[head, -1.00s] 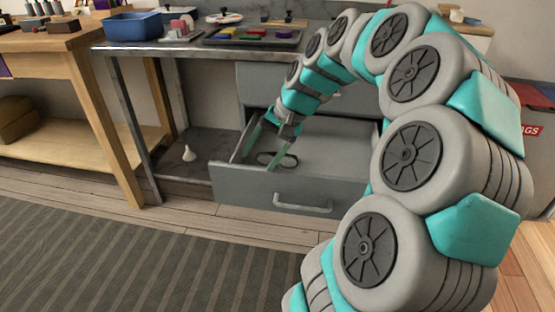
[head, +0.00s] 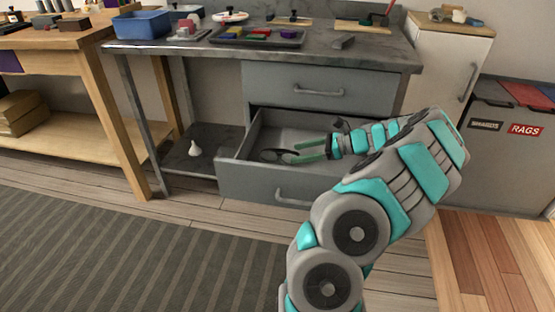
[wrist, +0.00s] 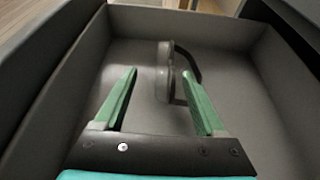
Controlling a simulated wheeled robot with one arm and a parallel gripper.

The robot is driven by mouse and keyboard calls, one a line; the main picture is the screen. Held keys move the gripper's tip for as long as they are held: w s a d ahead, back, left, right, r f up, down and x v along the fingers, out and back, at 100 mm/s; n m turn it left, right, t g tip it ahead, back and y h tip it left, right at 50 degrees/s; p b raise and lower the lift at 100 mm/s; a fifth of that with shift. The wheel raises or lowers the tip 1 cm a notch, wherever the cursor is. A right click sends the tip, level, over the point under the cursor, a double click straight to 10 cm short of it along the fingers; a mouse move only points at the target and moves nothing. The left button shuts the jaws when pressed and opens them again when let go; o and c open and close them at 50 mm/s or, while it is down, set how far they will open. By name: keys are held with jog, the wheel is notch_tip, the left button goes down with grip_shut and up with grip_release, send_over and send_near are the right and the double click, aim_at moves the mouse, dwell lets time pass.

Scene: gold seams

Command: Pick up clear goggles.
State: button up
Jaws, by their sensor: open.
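The clear goggles (head: 277,156) lie on the floor of the open lower drawer (head: 228,178), toward its left side. In the wrist view the goggles (wrist: 166,75), with a clear lens and dark strap, lie ahead of the fingertips, partly behind the right finger. My gripper (head: 296,152) reaches into the drawer from the right. Its two green fingers are apart, and in the wrist view the gripper (wrist: 160,88) is open with nothing between its pads. I cannot tell from these views whether a fingertip touches the goggles.
A closed drawer (head: 310,87) sits above the open one, under a metal worktop (head: 375,55) holding trays and tools. A small white object (head: 195,149) stands on the low shelf at left. A rags bin (head: 508,150) stands at right.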

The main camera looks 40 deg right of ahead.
aim_at(284, 154)
jog(key=x, duration=0.2)
jog(key=shift+w+a, duration=0.15)
jog(key=shift+w, duration=0.05)
jog(key=shift+w+d+x, duration=0.15)
jog(key=shift+x, duration=1.2)
jog(key=shift+w+d+x, duration=0.1)
jog(key=shift+w+x, duration=0.05)
jog(key=shift+x, duration=1.15)
jog(key=shift+r, duration=0.1)
jog(key=shift+c, duration=0.4)
grip_shut()
